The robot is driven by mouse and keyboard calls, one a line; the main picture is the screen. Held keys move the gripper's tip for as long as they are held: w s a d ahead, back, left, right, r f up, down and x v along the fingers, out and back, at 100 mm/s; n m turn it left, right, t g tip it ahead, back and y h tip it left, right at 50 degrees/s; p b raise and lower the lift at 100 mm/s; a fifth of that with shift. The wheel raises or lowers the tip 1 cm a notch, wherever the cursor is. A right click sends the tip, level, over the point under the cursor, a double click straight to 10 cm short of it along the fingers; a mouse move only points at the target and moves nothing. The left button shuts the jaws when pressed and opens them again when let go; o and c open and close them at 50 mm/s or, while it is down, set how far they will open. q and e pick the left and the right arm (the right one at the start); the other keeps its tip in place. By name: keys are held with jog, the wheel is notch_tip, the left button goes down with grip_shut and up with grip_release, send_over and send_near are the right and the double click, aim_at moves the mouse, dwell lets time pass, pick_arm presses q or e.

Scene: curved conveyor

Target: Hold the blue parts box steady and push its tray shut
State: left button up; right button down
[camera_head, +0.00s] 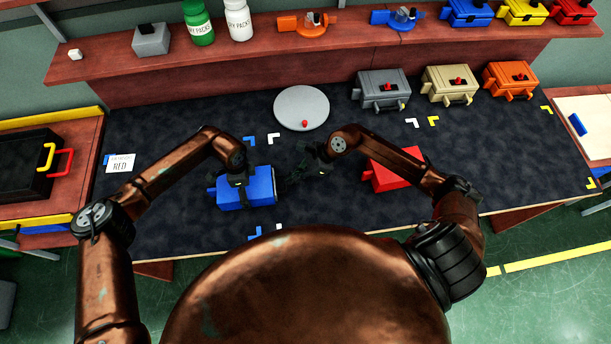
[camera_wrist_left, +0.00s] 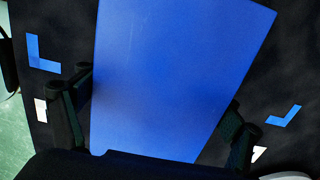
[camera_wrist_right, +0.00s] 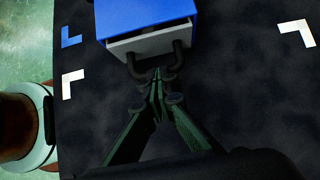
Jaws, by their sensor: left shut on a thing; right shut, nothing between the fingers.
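The blue parts box (camera_head: 262,188) lies on the dark mat at the left of the middle. My left gripper (camera_head: 238,182) is over it, shut on its sides; in the left wrist view a finger presses each side of the blue box (camera_wrist_left: 170,75). In the right wrist view the box (camera_wrist_right: 145,15) shows its grey tray (camera_wrist_right: 150,44) sticking out a little, with a dark handle (camera_wrist_right: 160,66). My right gripper (camera_wrist_right: 157,95) is shut and empty, its tips at the handle; whether they touch it I cannot tell.
A red box (camera_head: 392,168) lies right of my right gripper. A round grey disc (camera_head: 302,108) and grey, tan and orange boxes (camera_head: 450,84) stand farther back. A shelf (camera_head: 350,42) with bottles and boxes runs along the back. A card reading RED (camera_head: 120,163) is at left.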

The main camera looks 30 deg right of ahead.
pick_arm(q)
jog(key=shift+d, duration=0.1)
pick_arm(e)
jog(key=shift+f, duration=0.1)
jog(key=shift+s+d, duration=0.1)
jog(key=shift+d, duration=0.2)
jog(key=d, duration=0.2)
jog(key=shift+s+d+r, duration=0.3)
jog(key=shift+s+r, duration=0.05)
jog(key=shift+s, duration=0.05)
jog(key=v, duration=1)
jog(key=shift+d, duration=0.15)
jog(key=shift+r, duration=0.15)
pick_arm(q)
jog(key=o, duration=1.4)
jog(key=shift+o, duration=0.2)
